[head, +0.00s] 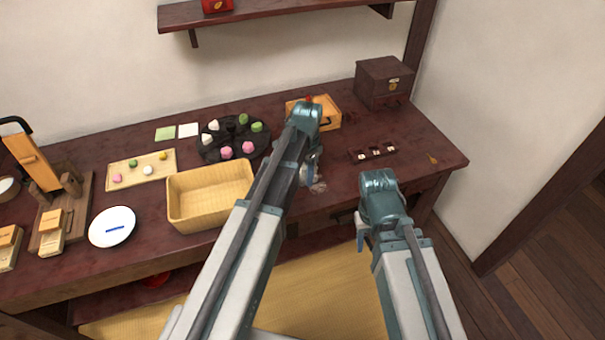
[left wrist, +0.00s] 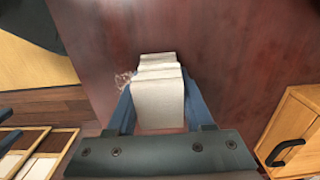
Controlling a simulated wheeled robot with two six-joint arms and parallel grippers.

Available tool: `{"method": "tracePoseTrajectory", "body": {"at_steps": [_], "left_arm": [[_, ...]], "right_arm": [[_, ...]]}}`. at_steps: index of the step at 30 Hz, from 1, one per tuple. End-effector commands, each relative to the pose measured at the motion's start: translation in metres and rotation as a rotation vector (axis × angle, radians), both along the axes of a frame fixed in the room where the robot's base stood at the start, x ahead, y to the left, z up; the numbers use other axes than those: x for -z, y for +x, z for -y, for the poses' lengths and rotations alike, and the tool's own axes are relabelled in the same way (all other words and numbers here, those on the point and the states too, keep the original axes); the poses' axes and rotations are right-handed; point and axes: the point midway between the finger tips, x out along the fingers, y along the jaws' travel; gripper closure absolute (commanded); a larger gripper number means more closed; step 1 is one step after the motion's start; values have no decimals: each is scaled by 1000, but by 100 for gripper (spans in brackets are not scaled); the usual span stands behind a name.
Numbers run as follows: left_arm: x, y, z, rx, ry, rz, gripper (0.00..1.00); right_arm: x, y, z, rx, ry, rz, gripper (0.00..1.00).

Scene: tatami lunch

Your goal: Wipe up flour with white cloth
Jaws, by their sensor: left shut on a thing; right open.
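The white cloth (left wrist: 158,95) is folded and held between the fingers of my left gripper (left wrist: 158,112), low over the dark red table top. In the head view my left gripper (head: 311,172) is near the table's front edge, and my arm hides part of the cloth. A small whitish patch of flour (head: 319,187) lies on the table right by the gripper. It also shows in the left wrist view as a thin smear (left wrist: 124,78) beside the cloth's edge. My right gripper (head: 362,232) is open and empty, in front of the table's edge.
A wooden box with a dark handle (head: 327,112) stands behind my left gripper. A yellow basket (head: 178,198) and a black round tray (head: 210,154) with sweets are to the left. The table's right front is mostly clear.

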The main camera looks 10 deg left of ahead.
Motion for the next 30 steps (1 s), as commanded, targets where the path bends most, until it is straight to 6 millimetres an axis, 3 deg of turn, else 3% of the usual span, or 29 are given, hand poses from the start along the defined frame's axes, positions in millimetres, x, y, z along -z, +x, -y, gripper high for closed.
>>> {"method": "tracePoseTrajectory", "body": {"at_steps": [16,30], "left_arm": [[-1,22,32,3,-6,4,100],[-1,30,43,3,-4,3,100]], "right_arm": [[-1,0,0,0,0,0,50],[-1,0,0,0,0,0,50]]}}
